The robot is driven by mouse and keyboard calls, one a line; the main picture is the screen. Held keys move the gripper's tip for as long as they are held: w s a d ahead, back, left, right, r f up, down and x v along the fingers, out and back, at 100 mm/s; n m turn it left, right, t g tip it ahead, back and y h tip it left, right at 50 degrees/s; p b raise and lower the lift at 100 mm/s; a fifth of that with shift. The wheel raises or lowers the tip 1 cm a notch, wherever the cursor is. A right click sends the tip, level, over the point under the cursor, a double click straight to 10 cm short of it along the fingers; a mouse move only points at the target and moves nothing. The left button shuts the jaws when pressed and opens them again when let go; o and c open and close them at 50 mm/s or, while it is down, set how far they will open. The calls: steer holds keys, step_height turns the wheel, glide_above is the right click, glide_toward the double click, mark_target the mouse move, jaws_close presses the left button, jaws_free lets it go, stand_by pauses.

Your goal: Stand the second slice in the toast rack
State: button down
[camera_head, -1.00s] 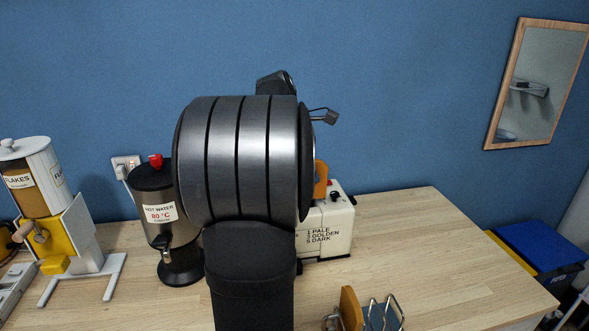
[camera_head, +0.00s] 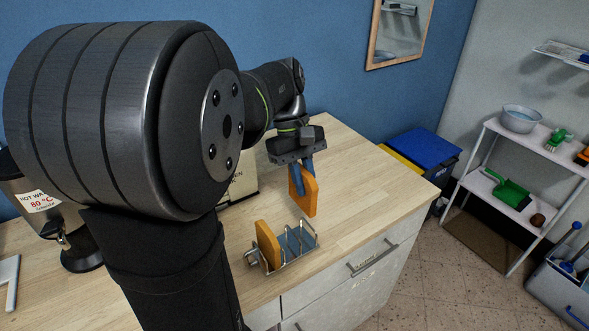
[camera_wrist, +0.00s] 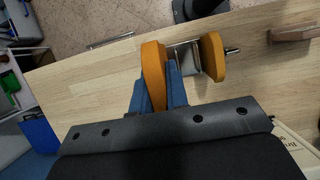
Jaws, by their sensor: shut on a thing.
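My gripper (camera_head: 303,176), with blue fingers, is shut on the second slice (camera_head: 309,192), an orange-brown slice held upright above the worktop. The toast rack (camera_head: 301,243), a wire frame with a blue-grey base, stands on the worktop, nearer the camera and a little left of the held slice. The first slice (camera_head: 267,244) stands upright at the rack's left end. In the wrist view the held slice (camera_wrist: 153,75) sits between the fingers (camera_wrist: 160,93). The rack (camera_wrist: 188,61) shows just right of it, with the first slice (camera_wrist: 213,58) beyond.
The pale toaster (camera_head: 240,180) is partly hidden behind my arm. A hot water dispenser (camera_head: 70,225) stands at the left. The worktop right of the rack (camera_head: 350,215) is clear, ending at the front edge above drawers. A blue bin (camera_head: 425,150) stands past its far right end.

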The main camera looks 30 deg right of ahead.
steer(key=shift+f, duration=5.8)
steer(key=c, duration=1.3)
jaws_free()
steer(key=shift+c, duration=0.2)
steer(key=v, duration=1.7)
steer(key=shift+w, duration=0.15)
